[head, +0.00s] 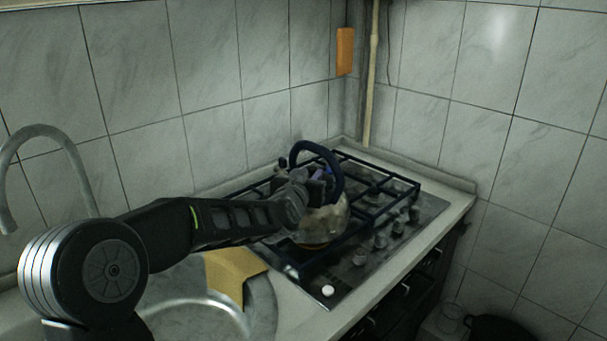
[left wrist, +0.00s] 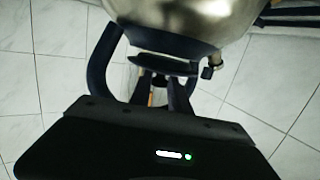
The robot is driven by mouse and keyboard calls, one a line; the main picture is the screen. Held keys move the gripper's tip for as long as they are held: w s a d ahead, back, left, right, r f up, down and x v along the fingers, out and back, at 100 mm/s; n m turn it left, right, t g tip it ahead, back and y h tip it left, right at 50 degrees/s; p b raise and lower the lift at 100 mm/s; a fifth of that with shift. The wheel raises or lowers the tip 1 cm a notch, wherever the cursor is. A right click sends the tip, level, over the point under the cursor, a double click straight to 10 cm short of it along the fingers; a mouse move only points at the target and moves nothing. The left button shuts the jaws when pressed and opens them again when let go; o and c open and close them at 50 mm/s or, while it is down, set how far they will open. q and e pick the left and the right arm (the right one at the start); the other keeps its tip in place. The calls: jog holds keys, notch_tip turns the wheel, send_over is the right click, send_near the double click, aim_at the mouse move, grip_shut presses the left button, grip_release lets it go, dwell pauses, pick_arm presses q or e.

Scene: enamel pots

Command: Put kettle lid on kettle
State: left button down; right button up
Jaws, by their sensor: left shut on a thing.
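The metal kettle (head: 326,220) stands on the stove, with its dark blue handle (head: 318,148) arching over the top. My left gripper (head: 316,186) reaches in from the left at the kettle's top, under the handle. In the left wrist view the kettle (left wrist: 190,14) fills the top, and the handle (left wrist: 97,65) curves down on the left. There my left gripper (left wrist: 165,80) is shut on a dark flat piece, which looks like the kettle lid (left wrist: 162,64). It is close to the kettle's dark rim; I cannot tell whether they touch. My right gripper is out of view.
The gas stove (head: 372,285) has dark grates and several knobs along its front. A yellow-brown cloth (head: 230,268) lies by the metal sink (head: 262,312) at lower left. A faucet (head: 45,130) rises at far left. Tiled walls close off the back and right.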

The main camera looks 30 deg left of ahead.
pick_arm(q)
jog(key=shift+w+f+b, duration=0.15)
jog(key=shift+f+b, duration=0.45)
jog(key=shift+b, duration=0.05)
jog(key=c, duration=1.1)
grip_release()
jog(key=shift+c, duration=0.2)
jog(key=v, duration=0.8)
jog(key=shift+b, duration=0.45)
